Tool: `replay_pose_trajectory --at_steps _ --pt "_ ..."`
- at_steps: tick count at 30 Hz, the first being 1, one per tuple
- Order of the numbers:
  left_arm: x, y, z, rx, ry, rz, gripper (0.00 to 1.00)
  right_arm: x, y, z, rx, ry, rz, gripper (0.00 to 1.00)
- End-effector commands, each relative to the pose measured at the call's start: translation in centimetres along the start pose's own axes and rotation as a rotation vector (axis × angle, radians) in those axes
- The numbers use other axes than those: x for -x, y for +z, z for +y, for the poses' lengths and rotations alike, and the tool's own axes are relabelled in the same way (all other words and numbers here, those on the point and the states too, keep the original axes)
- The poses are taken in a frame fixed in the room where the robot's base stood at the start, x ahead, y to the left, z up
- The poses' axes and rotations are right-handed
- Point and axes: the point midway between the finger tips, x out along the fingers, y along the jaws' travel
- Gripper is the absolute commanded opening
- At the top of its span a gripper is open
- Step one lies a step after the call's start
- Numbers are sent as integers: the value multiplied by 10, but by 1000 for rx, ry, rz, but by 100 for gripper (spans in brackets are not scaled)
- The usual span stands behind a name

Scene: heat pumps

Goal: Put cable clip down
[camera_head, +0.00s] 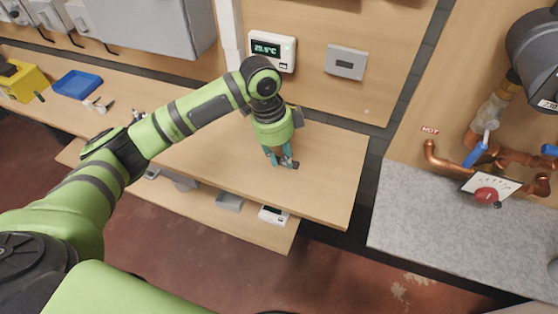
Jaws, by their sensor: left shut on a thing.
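My left gripper (281,161) is over the right part of the wooden workbench (325,185), pointing down close to its top. It is shut on a small dark thing at its fingertips, which looks like the cable clip (294,165). The fingers hide most of the clip, and I cannot tell whether it touches the bench. My right gripper is not in view.
A blue tray (77,84) and a yellow box (22,82) stand at the bench's far left, with small loose parts nearby. A thermostat (272,50) hangs on the wall behind. Copper pipes (450,160) are at right. The bench around my left gripper is clear.

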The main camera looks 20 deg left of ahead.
Motion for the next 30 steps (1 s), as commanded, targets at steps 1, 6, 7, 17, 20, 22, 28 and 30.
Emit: replay_pose_trajectory --at_steps 1,6,7,17,20,22,28,30 --pt "-1 5 0 1 0 0 0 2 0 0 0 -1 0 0" --pt "-14 11 2 2 4 0 0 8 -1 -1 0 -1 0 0" --pt "-18 11 2 1 4 0 0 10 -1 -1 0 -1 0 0" --pt "-43 16 1 -2 -1 0 0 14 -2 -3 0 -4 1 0" --pt "-44 16 2 -2 0 0 37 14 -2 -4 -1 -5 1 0" --pt "-44 16 2 -1 1 0 53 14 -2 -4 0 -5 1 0" --pt "-43 16 1 -1 0 0 53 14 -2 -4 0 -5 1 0" --pt "-43 16 1 -1 -1 0 53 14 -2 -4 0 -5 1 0"
